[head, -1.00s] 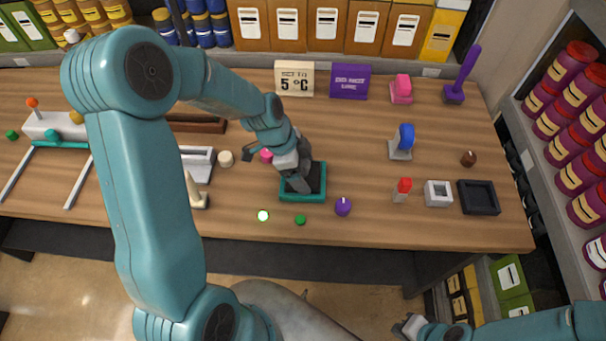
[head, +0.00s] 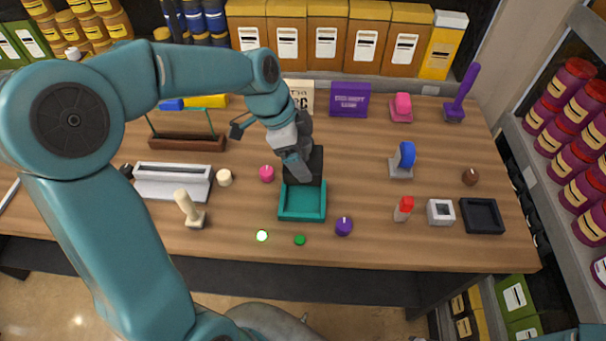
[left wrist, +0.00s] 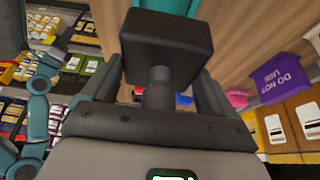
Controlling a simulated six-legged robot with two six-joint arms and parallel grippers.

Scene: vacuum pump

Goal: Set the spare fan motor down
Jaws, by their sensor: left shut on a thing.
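The fan motor is a black block with a narrower neck. In the head view the black block (head: 318,163) shows at the far edge of the teal tray (head: 303,217). My left gripper (head: 299,166) is shut on it and partly hides it. In the left wrist view the motor (left wrist: 166,45) fills the top middle, with its neck between the fingers of my left gripper (left wrist: 158,98). The near part of the tray's floor shows empty. I cannot tell whether the motor touches the tray's rim or hangs above it. My right gripper is not in view.
A pink knob (head: 266,173) stands left of the tray and a purple knob (head: 344,226) at its front right. A green button (head: 300,239) and a lit button (head: 262,236) lie in front. Bare wood lies right of the tray, before the blue-topped switch (head: 404,156).

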